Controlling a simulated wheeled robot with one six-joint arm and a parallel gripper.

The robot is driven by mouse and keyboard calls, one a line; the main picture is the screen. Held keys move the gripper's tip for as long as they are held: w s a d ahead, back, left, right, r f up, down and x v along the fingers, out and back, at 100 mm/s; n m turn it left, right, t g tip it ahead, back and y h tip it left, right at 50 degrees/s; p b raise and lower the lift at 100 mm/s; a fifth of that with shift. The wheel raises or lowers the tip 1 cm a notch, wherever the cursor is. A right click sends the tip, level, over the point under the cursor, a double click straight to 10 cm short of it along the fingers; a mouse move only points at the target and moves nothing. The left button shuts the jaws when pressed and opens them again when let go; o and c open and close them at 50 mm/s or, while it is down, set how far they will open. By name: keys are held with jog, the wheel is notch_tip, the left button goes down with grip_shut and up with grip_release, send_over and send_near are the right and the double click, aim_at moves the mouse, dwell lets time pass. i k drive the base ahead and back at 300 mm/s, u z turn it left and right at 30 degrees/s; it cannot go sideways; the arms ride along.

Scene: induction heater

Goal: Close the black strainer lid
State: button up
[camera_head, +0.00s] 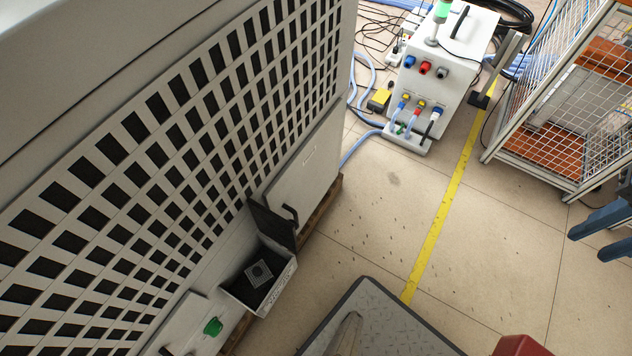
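The black strainer lid (272,221) stands open, tilted up at the far side of a small light-grey box on the machine's front. A dark handle-like piece shows near its upper edge. The strainer box (283,279) is open at the top. Its inside is dark, with a small grey square fitting (258,275) in it.
A large grey machine with a slotted grille (190,130) fills the left. A green knob (213,326) sits near the box. A white unit with hoses (445,70) stands at the back, a mesh cage (560,90) at the right. The tiled floor (370,220) between is clear.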

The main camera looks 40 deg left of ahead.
aim_at(282, 230)
jog(key=i, duration=1.75)
jog(key=u, duration=4.3)
jog(key=k, duration=0.5)
jog(key=u, duration=0.8)
jog(key=i, duration=0.65)
jog(key=z, duration=0.65)
